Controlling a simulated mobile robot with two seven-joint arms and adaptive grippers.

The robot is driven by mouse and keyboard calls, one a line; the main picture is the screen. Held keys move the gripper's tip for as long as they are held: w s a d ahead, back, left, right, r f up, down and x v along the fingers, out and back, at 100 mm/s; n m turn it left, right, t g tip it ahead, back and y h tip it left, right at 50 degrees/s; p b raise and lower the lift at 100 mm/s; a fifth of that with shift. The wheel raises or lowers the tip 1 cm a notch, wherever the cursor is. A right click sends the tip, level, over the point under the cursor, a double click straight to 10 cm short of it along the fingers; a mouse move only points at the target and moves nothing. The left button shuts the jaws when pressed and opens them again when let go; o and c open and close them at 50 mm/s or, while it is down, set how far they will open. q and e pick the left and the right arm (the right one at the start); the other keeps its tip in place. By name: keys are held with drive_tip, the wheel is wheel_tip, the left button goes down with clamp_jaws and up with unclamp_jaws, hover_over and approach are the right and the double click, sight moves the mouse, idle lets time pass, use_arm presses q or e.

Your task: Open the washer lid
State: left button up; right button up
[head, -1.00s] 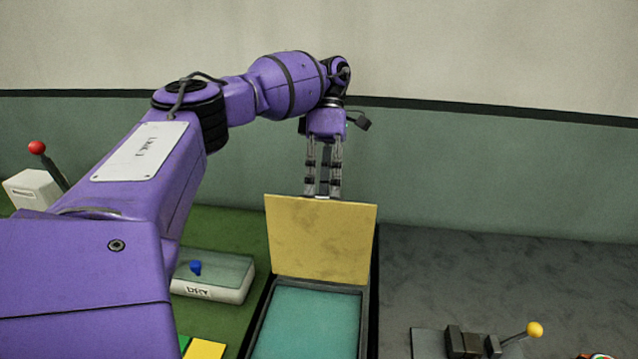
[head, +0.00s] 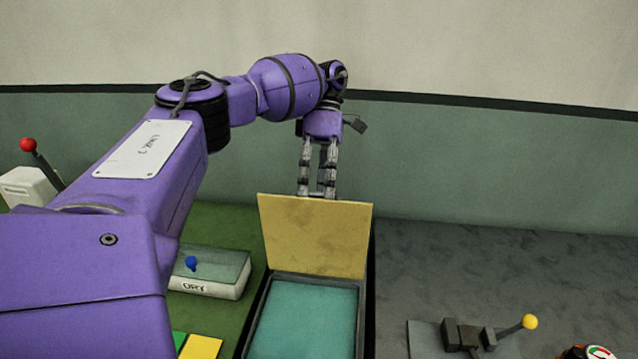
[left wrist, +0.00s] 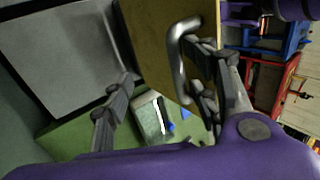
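The washer lid (head: 315,235) is a flat yellow panel standing up at the back of the dark-rimmed washer box (head: 257,312). The box's teal inside (head: 305,320) is uncovered. In the left wrist view the lid (left wrist: 148,32) carries a metal loop handle (left wrist: 176,62). My left gripper (head: 316,192) points down behind the lid's top edge. Its fingers are spread, one right beside the handle and the other apart from the lid. I cannot tell whether a finger touches the handle. The lower fingertips are hidden behind the lid in the head view. My right gripper is out of view.
A box marked DRY (head: 208,285) with a blue knob stands left of the washer. A red-knobbed lever (head: 42,165) is at far left. A yellow-knobbed lever (head: 515,327) is at front right. The grey surface (head: 470,265) behind it is clear.

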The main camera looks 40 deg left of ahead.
use_arm(q)
drive_tip(key=shift+f, duration=0.45)
drive_tip(key=shift+c, duration=0.4)
wheel_tip(320, 180, up, 11)
idle(0.8)
